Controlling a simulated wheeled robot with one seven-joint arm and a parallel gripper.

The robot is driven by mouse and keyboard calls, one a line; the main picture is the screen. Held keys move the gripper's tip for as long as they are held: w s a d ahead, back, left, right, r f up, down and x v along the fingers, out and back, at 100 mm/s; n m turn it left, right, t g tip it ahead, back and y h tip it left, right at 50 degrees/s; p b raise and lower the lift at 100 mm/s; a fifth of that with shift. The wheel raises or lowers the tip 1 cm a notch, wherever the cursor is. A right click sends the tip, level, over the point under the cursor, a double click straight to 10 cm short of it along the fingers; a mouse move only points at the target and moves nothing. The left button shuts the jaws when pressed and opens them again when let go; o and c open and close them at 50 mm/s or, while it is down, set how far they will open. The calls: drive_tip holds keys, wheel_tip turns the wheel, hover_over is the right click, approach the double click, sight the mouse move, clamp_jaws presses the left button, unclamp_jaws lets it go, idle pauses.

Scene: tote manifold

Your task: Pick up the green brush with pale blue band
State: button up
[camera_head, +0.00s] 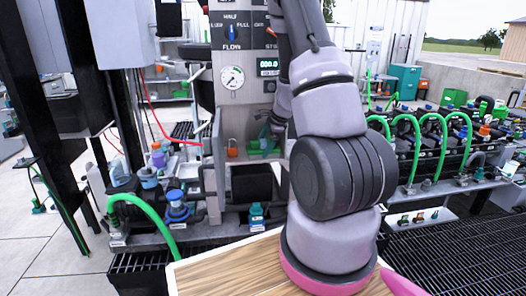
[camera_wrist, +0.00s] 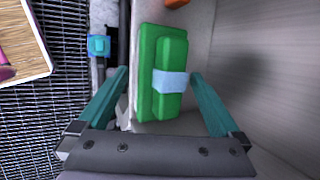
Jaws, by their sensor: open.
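The green brush (camera_wrist: 160,55) lies on a grey surface in the wrist view, its long side running up the picture. A pale blue band (camera_wrist: 171,82) wraps its lower middle. My gripper (camera_wrist: 160,76) is open, with one teal finger on each side of the brush's lower part. The right finger is close to the band; I cannot tell whether it touches. The left finger has a small gap to the brush. In the head view the brush (camera_head: 263,148) shows small on a ledge of the grey column, with my gripper (camera_head: 270,131) just above it, partly hidden by my arm.
An orange padlock-like thing (camera_head: 232,148) is left of the brush. A grey wall (camera_wrist: 260,60) rises close on the right in the wrist view. A blue square fitting (camera_wrist: 98,45) and dark grating (camera_wrist: 60,110) are to the left. A wooden board (camera_head: 225,272) lies in front.

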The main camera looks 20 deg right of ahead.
drive_tip(key=shift+w+a+f, duration=0.1)
drive_tip(key=shift+w+f, duration=0.2)
drive_tip(key=shift+f, duration=0.25)
drive_tip(key=shift+f, duration=0.25)
drive_tip(key=c, duration=1.4)
drive_tip(key=shift+r, duration=0.1)
drive_tip(key=shift+c, duration=0.7)
drive_tip(key=shift+r, duration=1.65)
clamp_jaws()
drive_tip(key=shift+r, duration=0.3)
drive_tip(key=shift+s, duration=0.1)
